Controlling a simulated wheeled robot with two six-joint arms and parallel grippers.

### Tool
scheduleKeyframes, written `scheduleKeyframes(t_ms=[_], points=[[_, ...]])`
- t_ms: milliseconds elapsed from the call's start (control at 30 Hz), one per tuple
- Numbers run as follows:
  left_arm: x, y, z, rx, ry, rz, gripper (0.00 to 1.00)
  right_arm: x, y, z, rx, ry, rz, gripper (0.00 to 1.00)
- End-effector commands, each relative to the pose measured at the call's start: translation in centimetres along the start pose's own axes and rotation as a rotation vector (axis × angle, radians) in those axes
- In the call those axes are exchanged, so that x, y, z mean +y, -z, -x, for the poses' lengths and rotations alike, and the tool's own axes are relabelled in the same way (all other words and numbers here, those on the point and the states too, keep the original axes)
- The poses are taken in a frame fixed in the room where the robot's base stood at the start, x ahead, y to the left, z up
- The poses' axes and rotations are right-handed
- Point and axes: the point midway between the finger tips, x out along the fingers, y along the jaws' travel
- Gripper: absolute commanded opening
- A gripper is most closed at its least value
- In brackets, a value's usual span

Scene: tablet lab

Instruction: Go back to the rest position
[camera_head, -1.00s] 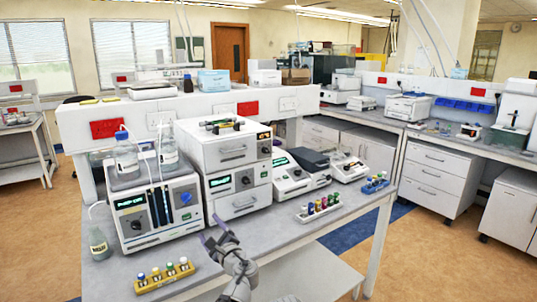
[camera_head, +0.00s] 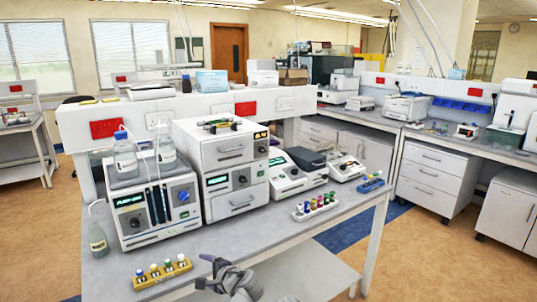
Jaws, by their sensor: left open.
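My left gripper (camera_head: 203,270) is at the bottom middle of the head view, low in front of the bench (camera_head: 265,236). Its two fingers are apart and point left, with nothing between them. It is to the right of the yellow rack (camera_head: 162,276), which holds several capped vials, and does not appear to touch it. My right gripper is not in view.
A white rack of colored vials (camera_head: 315,208) and a blue rack (camera_head: 371,183) stand at the right of the bench. A pump instrument (camera_head: 152,213), stacked white units (camera_head: 230,163) and a glass bottle (camera_head: 98,240) stand behind. The front middle of the bench is clear.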

Motion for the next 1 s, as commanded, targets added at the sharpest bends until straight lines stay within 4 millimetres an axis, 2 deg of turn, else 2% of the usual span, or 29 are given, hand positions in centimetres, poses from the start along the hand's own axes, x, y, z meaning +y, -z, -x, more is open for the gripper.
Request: scheduleKeyframes(t_ms=[167,200,300,433,500,633,733,1000], points=[[7.8,-0.6,3.3,-0.007,-0.321,0.268,0.78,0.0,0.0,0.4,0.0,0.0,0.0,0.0],[10.0,-0.5,4.6,-0.017,-0.416,0.333,0.78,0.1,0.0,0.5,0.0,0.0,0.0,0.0],[14.7,-0.3,8.2,-0.055,-0.644,0.468,0.78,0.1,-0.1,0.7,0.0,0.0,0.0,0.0],[18.9,-0.1,12.8,-0.113,-0.881,0.571,0.78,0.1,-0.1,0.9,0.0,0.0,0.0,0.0],[20.2,0.0,14.8,-0.139,-0.972,0.601,0.78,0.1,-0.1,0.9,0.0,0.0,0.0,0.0],[21.5,0.1,17.0,-0.172,-1.07,0.627,0.78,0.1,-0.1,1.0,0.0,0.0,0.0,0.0],[21.8,0.1,17.6,-0.182,-1.096,0.633,0.78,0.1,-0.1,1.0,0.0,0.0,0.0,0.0],[21.9,0.1,17.6,-0.183,-1.098,0.634,0.78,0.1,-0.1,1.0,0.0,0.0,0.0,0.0]])
